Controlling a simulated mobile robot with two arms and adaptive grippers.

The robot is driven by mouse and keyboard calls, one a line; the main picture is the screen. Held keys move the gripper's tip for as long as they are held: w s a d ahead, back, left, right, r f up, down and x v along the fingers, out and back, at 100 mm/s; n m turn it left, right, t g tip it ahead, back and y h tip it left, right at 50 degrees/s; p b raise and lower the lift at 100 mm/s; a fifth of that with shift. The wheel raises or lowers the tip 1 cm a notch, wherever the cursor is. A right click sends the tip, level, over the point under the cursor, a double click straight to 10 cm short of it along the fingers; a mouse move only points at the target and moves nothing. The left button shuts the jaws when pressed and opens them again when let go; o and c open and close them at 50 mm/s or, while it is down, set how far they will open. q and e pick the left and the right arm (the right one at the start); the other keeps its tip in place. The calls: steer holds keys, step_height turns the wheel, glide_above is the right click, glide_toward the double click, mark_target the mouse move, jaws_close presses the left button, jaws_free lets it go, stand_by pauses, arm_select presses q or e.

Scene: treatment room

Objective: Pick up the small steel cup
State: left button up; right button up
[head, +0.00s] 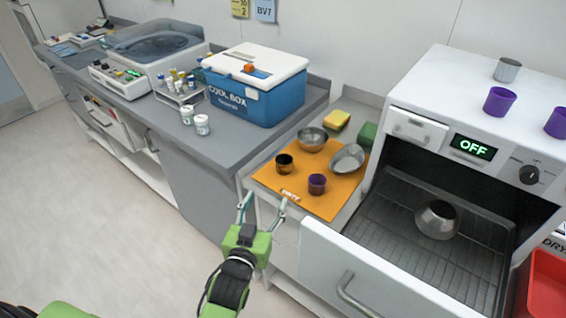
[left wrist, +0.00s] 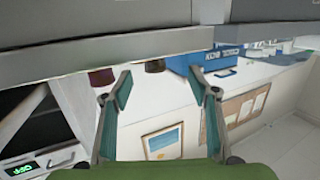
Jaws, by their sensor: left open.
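A small steel cup (head: 507,69) stands upright on top of the white oven, at the upper right of the head view. My left gripper (head: 263,203) is open and empty, at the front edge of the counter beside the orange mat (head: 328,206). It is well to the left of the steel cup and apart from it. In the left wrist view its open fingers (left wrist: 160,76) have nothing between them. A dark cup (head: 285,163), a purple cup (head: 317,184), a steel bowl (head: 312,139) and a steel scoop-like dish (head: 347,158) are on the mat. My right gripper is not in view.
Two purple cups (head: 499,101) (head: 557,122) stand near the steel cup on the oven (head: 420,92). The oven's door is open, with a steel vessel (head: 436,219) on its rack. A blue cool box (head: 262,101) stands left of the mat. A red bin (head: 548,297) is at lower right.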

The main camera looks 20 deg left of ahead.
mark_target(282, 166)
arm_select(q)
steer(key=shift+w+d+r+t, duration=0.3)
steer(key=shift+w+r+t, duration=0.05)
steer(key=shift+r, duration=0.25)
steer(key=shift+w+d+r+t, duration=0.3)
steer(key=shift+w+r+t, duration=0.05)
steer(key=shift+r, duration=0.25)
steer(key=w, duration=0.5)
steer(key=w+p, duration=0.1)
steer(key=w, duration=0.1)
steer(key=shift+w+a, duration=0.25)
steer(key=shift+w, duration=0.1)
steer(key=shift+w+r, duration=0.1)
steer(key=shift+w, duration=0.6)
steer(key=w+p, duration=0.1)
steer(key=w, duration=0.2)
steer(key=shift+w, duration=0.15)
steer(key=shift+w+a, duration=0.1)
steer(key=shift+w, duration=0.45)
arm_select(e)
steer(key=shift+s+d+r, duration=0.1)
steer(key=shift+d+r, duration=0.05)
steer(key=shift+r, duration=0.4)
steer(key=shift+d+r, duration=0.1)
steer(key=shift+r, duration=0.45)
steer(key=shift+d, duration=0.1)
arm_select(q)
steer(key=c, duration=1.2)
